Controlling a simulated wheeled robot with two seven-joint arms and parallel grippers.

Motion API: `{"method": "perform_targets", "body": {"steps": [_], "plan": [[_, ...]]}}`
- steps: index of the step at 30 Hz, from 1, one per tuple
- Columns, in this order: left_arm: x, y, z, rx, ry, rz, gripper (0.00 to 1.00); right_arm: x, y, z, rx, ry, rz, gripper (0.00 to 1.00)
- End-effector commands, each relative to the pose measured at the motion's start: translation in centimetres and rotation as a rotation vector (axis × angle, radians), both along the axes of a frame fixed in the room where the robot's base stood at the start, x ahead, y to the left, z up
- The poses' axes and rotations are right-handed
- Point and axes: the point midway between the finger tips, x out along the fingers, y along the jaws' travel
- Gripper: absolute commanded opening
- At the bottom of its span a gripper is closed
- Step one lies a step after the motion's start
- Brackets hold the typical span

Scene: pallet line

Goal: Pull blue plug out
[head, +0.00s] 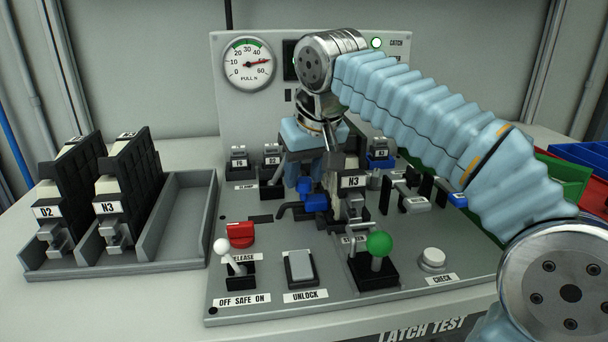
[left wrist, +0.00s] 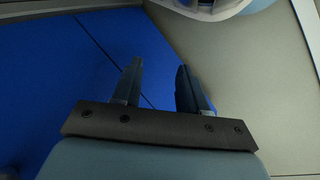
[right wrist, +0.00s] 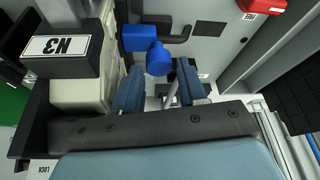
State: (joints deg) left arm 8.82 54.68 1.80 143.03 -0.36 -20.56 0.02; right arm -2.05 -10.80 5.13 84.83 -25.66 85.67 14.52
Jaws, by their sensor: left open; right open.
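The blue plug (head: 316,203) is on the grey test panel (head: 270,221), left of a block labelled N3 (head: 354,182). In the right wrist view the blue plug (right wrist: 160,59) shows just beyond my right fingertips, beside the N3 block (right wrist: 58,45). My right gripper (head: 306,176) is above the panel, with its fingers close to the plug. In the right wrist view the right gripper (right wrist: 160,74) is open; I cannot tell whether it touches the plug. My left gripper (left wrist: 157,72) is open and empty, over a blue and grey background, outside the head view.
A red release knob (head: 240,234), a white-tipped lever (head: 222,246) and a green-knobbed lever (head: 379,243) stand in front. Green and blue bins (head: 566,181) are at right.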

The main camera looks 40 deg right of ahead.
Motion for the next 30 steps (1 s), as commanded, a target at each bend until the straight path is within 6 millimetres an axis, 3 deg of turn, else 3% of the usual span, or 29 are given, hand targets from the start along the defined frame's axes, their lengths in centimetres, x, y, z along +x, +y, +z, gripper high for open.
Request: {"method": "perform_targets", "body": {"steps": [11, 19, 30], "plan": [[0.00, 0.02, -0.12, 0.000, 0.000, 0.000, 0.43, 0.27, -0.08, -0.71, 0.000, 0.000, 0.000, 0.41], [0.00, 0.01, -0.12, 0.000, 0.000, 0.000, 0.43, 0.26, -0.07, -0.68, 0.000, 0.000, 0.000, 0.02], [0.00, -0.01, 0.17, 0.000, 0.000, 0.000, 0.43, 0.27, -0.06, -0.57, 0.000, 0.000, 0.000, 0.00]]}}
